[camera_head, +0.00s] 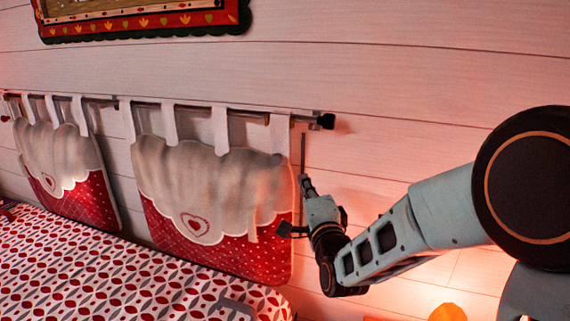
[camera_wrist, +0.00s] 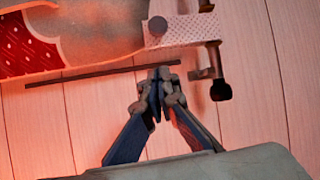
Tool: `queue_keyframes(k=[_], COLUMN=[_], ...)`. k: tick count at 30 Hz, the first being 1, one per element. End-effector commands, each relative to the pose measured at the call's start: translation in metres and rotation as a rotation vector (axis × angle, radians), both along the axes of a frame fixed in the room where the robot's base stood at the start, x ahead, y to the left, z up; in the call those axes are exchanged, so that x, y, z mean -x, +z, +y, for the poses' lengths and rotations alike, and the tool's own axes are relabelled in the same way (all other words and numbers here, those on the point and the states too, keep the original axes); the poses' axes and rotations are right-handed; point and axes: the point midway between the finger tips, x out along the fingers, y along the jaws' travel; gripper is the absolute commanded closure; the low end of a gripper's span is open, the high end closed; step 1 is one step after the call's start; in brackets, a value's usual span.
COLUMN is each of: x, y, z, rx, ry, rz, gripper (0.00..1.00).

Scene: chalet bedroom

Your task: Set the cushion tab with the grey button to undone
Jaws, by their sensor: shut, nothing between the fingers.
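The red and white cushion (camera_head: 213,195) hangs from a wall rod by white tabs. Its rightmost tab (camera_head: 280,132) runs from the rod down to the cushion's top corner. In the wrist view this tab (camera_wrist: 190,33) is white with small dots, and the round grey button (camera_wrist: 157,26) sits at its cushion end. The button is small and faint in the head view (camera_head: 277,159). My gripper (camera_head: 303,178) is just right of the cushion's edge, below the tab. Its fingertips (camera_wrist: 160,74) are together, empty, and apart from the tab and button.
The rod's dark end knob (camera_head: 326,121) sticks out above my gripper. A thin dark strip (camera_wrist: 117,74) lies beside the cushion, near my fingertips. A second cushion (camera_head: 65,170) hangs at left. A patterned bed cover (camera_head: 110,270) lies below. The plank wall at right is clear.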

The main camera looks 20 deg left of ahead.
Motion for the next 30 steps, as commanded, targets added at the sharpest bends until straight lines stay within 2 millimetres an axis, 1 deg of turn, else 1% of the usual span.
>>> queue_keyframes(k=[1, 5, 17, 20, 23, 30], x=[0.002, 0.007, 0.006, 0.0, -0.011, -0.044], y=[0.0, 0.003, 0.004, 0.005, 0.008, 0.013], z=[0.004, 0.011, 0.013, 0.017, 0.024, 0.047], rx=[-0.032, -0.076, -0.081, -0.081, -0.081, -0.079], ry=[0.009, 0.022, 0.024, 0.024, 0.023, 0.025], rz=[0.006, 0.012, 0.013, 0.013, 0.012, 0.012], gripper=[1.0, 1.0, 1.0, 1.0, 1.0, 1.0])
